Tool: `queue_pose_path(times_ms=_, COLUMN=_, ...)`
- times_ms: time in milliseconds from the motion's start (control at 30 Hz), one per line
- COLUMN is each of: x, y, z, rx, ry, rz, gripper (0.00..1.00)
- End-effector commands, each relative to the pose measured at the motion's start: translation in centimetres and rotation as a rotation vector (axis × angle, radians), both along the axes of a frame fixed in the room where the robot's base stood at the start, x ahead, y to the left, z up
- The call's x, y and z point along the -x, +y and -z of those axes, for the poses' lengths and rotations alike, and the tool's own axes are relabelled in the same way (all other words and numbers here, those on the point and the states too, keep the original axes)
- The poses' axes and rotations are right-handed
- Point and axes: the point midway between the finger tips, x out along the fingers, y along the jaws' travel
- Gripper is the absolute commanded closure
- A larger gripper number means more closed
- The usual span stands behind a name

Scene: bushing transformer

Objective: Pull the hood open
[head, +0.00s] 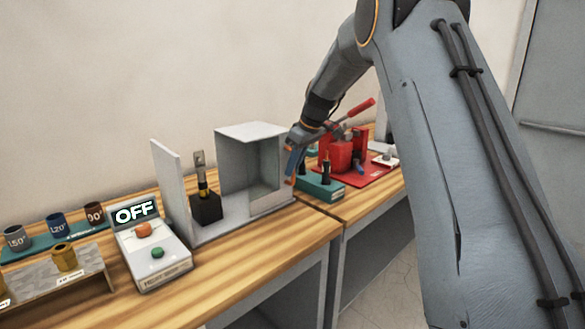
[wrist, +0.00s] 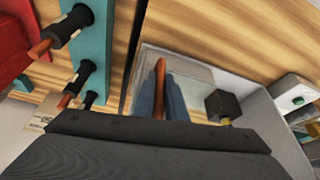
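The hood (head: 251,160) is a grey-white box on a light base, its open side facing left in the head view. A black block with a metal post (head: 205,203) stands on the base left of it, uncovered; the block (wrist: 222,105) also shows in the wrist view. An orange-brown handle (wrist: 160,77) shows at the hood, with its lower part hidden between my fingers. My gripper (head: 292,165) is at the hood's right side, its blue fingers (wrist: 161,103) on both sides of the handle and seemingly closed on it.
A control box (head: 152,250) reading OFF, with orange and green buttons, stands front left. A teal holder with black-handled tools (head: 322,187) stands close right of the hood, before a red device (head: 345,153). An upright panel (head: 170,190) bounds the base's left end.

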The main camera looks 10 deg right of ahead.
Motion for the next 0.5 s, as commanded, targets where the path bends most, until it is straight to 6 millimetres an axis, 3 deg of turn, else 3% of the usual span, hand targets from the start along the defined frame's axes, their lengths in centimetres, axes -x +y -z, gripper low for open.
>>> queue_pose_path(times_ms=33, x=-0.04, y=-0.05, z=-0.06, rx=0.0, ry=-0.001, rz=0.001, gripper=0.81)
queue_pose_path(times_ms=100, x=-0.04, y=-0.05, z=-0.06, rx=0.0, ry=-0.001, rz=0.001, gripper=0.71)
queue_pose_path(times_ms=500, x=0.14, y=-0.25, z=-0.82, rx=0.0, ry=-0.003, rz=0.001, gripper=0.71)
